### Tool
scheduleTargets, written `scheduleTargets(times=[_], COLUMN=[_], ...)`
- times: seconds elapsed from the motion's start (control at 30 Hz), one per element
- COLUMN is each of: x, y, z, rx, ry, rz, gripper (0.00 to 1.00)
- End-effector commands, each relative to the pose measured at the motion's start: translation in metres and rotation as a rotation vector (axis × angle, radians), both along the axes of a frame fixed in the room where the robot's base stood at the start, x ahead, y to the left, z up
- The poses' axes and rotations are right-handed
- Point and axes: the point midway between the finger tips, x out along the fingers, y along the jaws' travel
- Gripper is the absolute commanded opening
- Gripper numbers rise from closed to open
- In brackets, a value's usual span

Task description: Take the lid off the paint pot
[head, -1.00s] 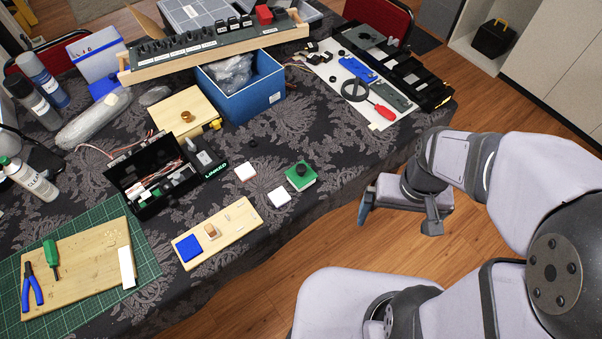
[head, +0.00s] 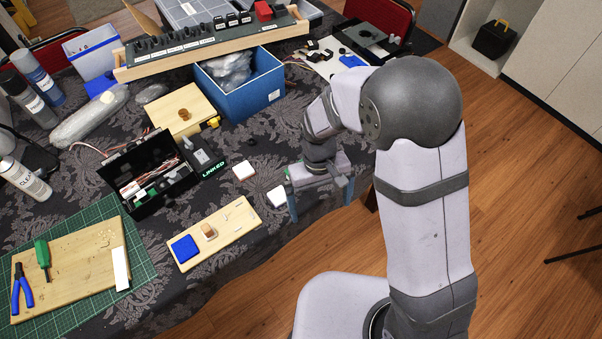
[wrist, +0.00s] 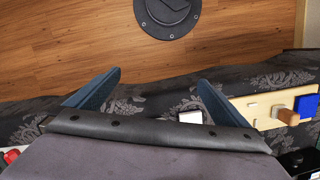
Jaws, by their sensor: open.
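I cannot make out for certain which thing is the paint pot. The green block with a black knob, in plain view a second ago, is now mostly or wholly behind my gripper (head: 320,198) in the head view. My gripper hangs over the front right edge of the table, its two blue fingers spread and nothing between them. The wrist view also shows my gripper (wrist: 159,77) open, with floor and dark cloth beyond the fingers. A white block (head: 277,196) lies just left of the gripper; a white block also shows in the wrist view (wrist: 190,117).
A second white block (head: 243,171) lies further left. A wooden board (head: 238,226) with a blue square lies at the front. A black open box (head: 150,178), a wooden box with a knob (head: 200,105) and a blue bin (head: 258,98) stand behind.

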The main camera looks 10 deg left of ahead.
Motion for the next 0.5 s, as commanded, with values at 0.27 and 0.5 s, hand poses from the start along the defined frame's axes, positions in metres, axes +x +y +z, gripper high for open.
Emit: scheduleTargets(times=[0.27,0.5], x=[0.107,0.117], y=[0.070,0.075], z=[0.034,0.051], rx=[0.077,0.061], ry=[-0.170,-0.181], rz=[-0.177,-0.395], gripper=[1.00,1.00])
